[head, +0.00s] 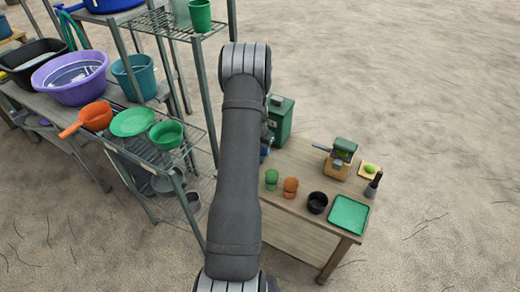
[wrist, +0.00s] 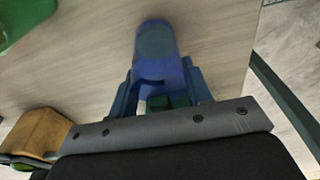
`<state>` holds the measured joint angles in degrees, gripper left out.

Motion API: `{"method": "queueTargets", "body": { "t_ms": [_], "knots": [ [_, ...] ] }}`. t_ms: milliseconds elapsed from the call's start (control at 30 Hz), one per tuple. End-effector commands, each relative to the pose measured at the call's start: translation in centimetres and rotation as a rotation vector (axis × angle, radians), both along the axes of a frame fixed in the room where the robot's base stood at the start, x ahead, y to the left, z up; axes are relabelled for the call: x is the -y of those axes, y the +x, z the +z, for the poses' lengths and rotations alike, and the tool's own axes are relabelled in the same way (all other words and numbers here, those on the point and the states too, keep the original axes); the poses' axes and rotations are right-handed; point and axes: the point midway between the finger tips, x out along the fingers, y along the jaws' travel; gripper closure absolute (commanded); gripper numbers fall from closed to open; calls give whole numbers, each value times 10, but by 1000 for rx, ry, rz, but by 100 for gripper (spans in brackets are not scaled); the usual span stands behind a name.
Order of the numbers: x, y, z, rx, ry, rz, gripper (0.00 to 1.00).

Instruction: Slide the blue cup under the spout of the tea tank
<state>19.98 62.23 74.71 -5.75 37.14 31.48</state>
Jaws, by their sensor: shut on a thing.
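The blue cup (wrist: 155,42) is in the wrist view, between the fingers of my gripper (wrist: 160,86). My gripper is shut on it, with a blue finger on each side. The cup is over the pale wooden table top; I cannot tell whether its base touches it. In the head view, the tea tank (head: 281,120) is a dark green box at the table's far left corner.
On the table (head: 300,232) stand a green cup (head: 271,179), an orange cup (head: 290,187), a black bowl (head: 317,202), a green tray (head: 349,214) and a green-topped wooden device (head: 340,158). A metal shelf (head: 203,95) with basins stands left.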

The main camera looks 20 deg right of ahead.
Motion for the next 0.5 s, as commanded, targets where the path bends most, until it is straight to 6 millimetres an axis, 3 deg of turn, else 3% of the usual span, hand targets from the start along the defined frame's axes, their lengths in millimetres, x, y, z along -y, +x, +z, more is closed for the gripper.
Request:
{"method": "queueTargets", "body": {
  "t_ms": [467, 500],
  "knots": [
    [4, 2, -4, -4, 2, 0, 77],
    [4, 2, -4, -4, 2, 0, 53]
  ]
}}
